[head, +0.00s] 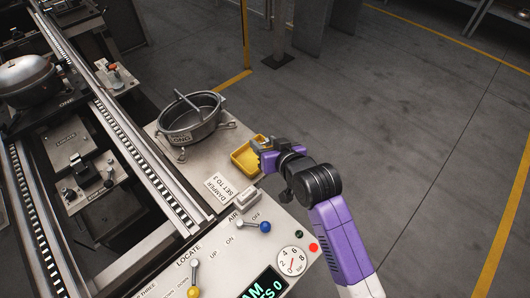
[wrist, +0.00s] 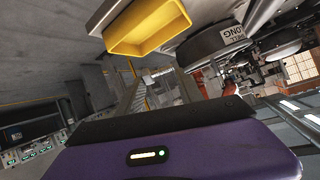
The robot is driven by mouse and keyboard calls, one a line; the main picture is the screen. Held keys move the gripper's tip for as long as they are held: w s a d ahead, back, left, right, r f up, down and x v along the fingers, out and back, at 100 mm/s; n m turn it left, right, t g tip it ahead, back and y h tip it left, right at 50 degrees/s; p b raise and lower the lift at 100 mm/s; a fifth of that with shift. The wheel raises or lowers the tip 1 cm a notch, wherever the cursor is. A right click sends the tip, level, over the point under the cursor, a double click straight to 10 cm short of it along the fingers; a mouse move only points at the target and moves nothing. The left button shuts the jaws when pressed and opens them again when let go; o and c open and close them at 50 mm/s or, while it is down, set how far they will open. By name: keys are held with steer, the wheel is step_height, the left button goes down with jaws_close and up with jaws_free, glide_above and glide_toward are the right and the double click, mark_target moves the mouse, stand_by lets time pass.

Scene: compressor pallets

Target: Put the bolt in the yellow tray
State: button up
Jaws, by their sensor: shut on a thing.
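The yellow tray (head: 244,159) sits at the right edge of the pale bench, just left of my gripper. In the wrist view the yellow tray (wrist: 150,46) shows at the top, tilted by the camera's angle. My gripper (head: 259,148) is at the tray's upper right side, its tips over or beside the rim; I cannot tell the height. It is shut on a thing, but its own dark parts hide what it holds. I cannot make out the bolt in either view.
A grey round pan (head: 176,136) with a bar across it stands behind the tray. A "DAMPER SET TO 3" card (head: 219,188) lies in front. The blue-knobbed air lever (head: 265,227) and a gauge (head: 291,260) are nearer. Open floor (head: 420,130) lies right.

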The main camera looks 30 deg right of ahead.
steer(key=shift+f, duration=2.25)
steer(key=shift+f+b, duration=0.35)
steer(key=shift+f, duration=0.25)
steer(key=o, duration=1.4)
steer(key=shift+r, duration=0.25)
steer(key=v, duration=1.2)
steer(key=shift+r, duration=0.4)
